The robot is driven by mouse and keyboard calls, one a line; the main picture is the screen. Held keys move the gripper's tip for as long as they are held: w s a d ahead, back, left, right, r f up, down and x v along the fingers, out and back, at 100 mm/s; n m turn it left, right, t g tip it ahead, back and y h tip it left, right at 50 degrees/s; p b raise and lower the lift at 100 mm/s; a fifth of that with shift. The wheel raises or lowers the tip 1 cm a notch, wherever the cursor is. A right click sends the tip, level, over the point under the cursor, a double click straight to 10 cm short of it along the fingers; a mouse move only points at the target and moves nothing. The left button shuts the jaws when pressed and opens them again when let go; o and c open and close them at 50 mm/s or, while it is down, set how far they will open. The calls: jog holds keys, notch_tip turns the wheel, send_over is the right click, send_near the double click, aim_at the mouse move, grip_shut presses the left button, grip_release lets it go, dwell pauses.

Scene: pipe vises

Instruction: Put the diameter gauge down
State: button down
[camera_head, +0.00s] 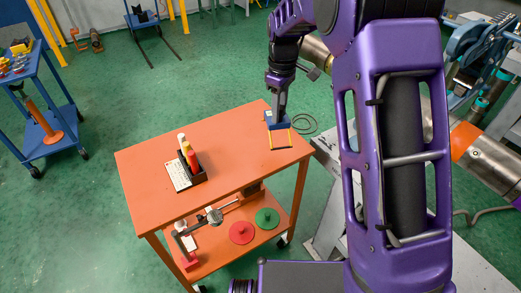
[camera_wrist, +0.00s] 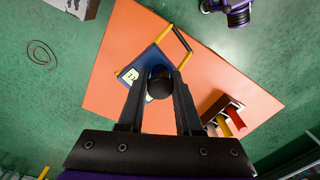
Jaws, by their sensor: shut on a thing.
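The diameter gauge (camera_head: 277,123) has a blue body, yellow prongs and a dark bar across their far end. It is at the right end of the orange cart top (camera_head: 225,145). In the wrist view, the gauge (camera_wrist: 150,58) also shows a pale label and a round black knob (camera_wrist: 159,86) between my fingers. My gripper (camera_head: 279,108) points down and is shut on the gauge, at the knob. I cannot tell whether the gauge touches the cart top or hangs just above it. My fingers (camera_wrist: 159,76) hide part of its body.
A black holder with red and yellow markers (camera_head: 190,157) and a white card (camera_head: 178,176) stand on the cart's left half. The cart top between holder and gauge is clear. The lower shelf bears red (camera_head: 242,232) and green discs (camera_head: 267,218).

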jog(key=w+a+r+n, duration=0.2)
jog(key=a+r+n, duration=0.1)
jog(key=a+n, duration=0.1)
notch_tip(320, 180, down, 10)
jog(key=b, duration=0.2)
jog(key=shift+r, duration=0.15)
jog(key=shift+s, duration=0.1)
jog(key=c, duration=0.6)
grip_release()
jog(key=shift+f+b, duration=0.2)
jog(key=shift+b, duration=0.1)
notch_tip(320, 180, up, 12)
jog(key=shift+r+p, duration=0.2)
jog(key=shift+p, duration=0.8)
